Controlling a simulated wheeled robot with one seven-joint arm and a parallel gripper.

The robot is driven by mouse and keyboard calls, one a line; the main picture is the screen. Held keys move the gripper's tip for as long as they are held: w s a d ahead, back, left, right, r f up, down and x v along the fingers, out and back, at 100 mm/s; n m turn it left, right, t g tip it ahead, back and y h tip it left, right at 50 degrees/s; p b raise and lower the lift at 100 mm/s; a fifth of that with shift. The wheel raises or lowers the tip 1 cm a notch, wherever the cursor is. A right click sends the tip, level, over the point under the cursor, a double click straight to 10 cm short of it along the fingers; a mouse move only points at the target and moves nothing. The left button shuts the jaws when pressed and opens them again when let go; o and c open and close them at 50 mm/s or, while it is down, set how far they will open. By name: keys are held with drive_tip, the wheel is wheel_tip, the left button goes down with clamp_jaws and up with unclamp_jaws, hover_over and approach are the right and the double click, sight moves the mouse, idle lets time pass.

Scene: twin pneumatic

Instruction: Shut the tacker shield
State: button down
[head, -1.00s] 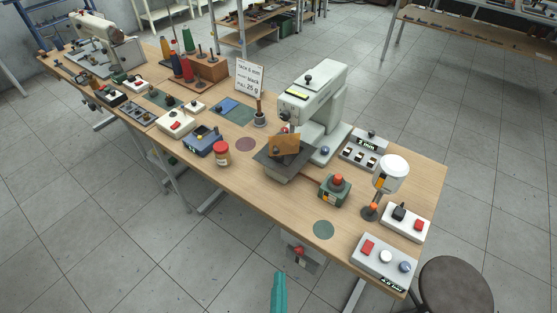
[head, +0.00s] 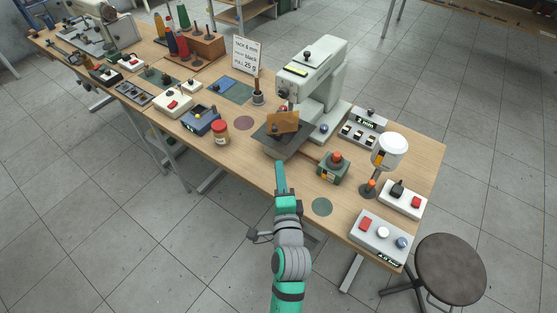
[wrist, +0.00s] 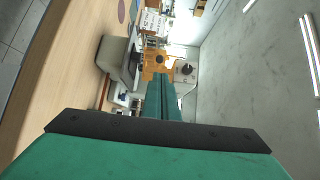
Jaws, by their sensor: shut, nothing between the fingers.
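The tacker (head: 315,80) is a pale grey machine on the wooden bench. Its shield looks to be the amber-brown plate (head: 284,122) at the front, standing over a dark work plate (head: 273,141). The amber plate also shows in the wrist view (wrist: 152,68), beyond my fingertips. My gripper (head: 280,166) is shut and empty. In the head view it appears just below the work plate, at the bench's front edge, apart from the shield. The wrist view shows the closed fingers (wrist: 160,82) pointing toward the tacker.
A green box with a red button (head: 334,167) stands right of the tacker's front. A white-topped lamp (head: 390,150) and control boxes (head: 379,238) stand farther right. A red-lidded jar (head: 220,133) is to the left. A stool (head: 450,270) stands at the lower right.

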sight(275, 131)
drive_tip(key=w, duration=0.8)
drive_tip(key=w+a, duration=0.1)
drive_tip(key=w, duration=0.3)
drive_tip(key=shift+w+f, duration=0.25)
drive_tip(key=shift+w, duration=0.1)
drive_tip(key=shift+d, duration=0.1)
drive_tip(key=shift+w, duration=0.2)
